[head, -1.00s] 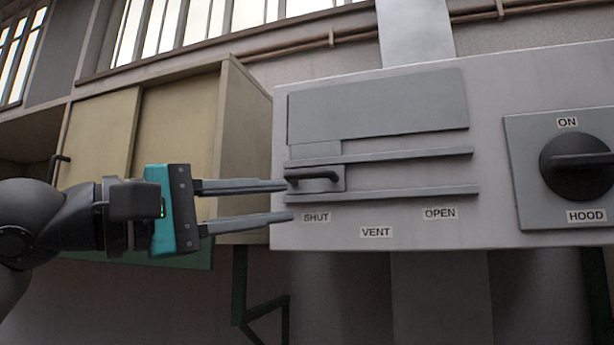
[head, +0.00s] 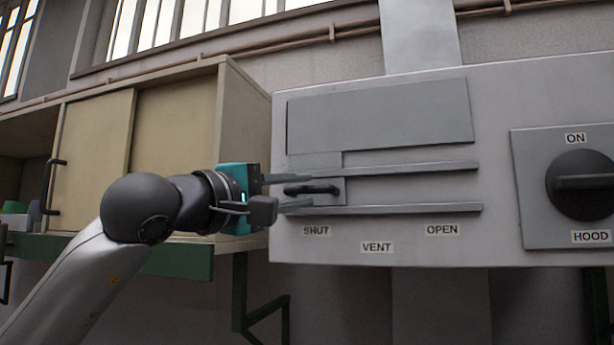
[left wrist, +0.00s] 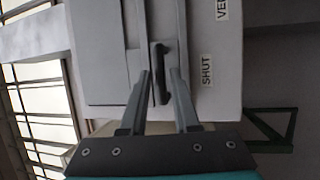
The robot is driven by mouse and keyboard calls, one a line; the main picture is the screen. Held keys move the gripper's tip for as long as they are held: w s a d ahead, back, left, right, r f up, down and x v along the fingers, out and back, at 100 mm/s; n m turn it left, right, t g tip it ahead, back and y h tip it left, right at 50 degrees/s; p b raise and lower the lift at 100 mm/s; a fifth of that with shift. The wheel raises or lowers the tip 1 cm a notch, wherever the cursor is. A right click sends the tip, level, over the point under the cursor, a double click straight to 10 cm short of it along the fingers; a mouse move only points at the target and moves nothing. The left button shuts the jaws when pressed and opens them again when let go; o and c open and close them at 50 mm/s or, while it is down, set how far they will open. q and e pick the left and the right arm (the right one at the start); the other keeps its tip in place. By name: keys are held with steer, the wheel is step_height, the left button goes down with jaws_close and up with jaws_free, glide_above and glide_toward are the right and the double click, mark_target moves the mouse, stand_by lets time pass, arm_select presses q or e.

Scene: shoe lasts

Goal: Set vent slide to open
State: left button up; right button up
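The vent slide (head: 330,165) is a grey plate between two horizontal rails (head: 400,209), at the left end over the SHUT label (head: 316,231). Its dark bar handle (head: 312,188) sticks out from it. The OPEN label (head: 442,230) is at the right end. My left gripper (head: 306,191) is at the slide's left end, its fingers apart above and below the handle. In the left wrist view the handle (left wrist: 160,72) stands just ahead of and between the open fingertips (left wrist: 160,74); contact cannot be told. My right gripper is out of view.
A hood knob (head: 583,185) on a plate is at the right of the same grey panel (head: 500,100). A beige cabinet (head: 180,125) stands left of the panel, behind my left arm, with a green shelf edge (head: 180,262) below it.

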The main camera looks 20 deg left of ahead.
arm_select(q)
steer(key=shift+p+x, duration=0.3)
steer(key=shift+x, duration=0.85)
jaws_close()
stand_by(0.6)
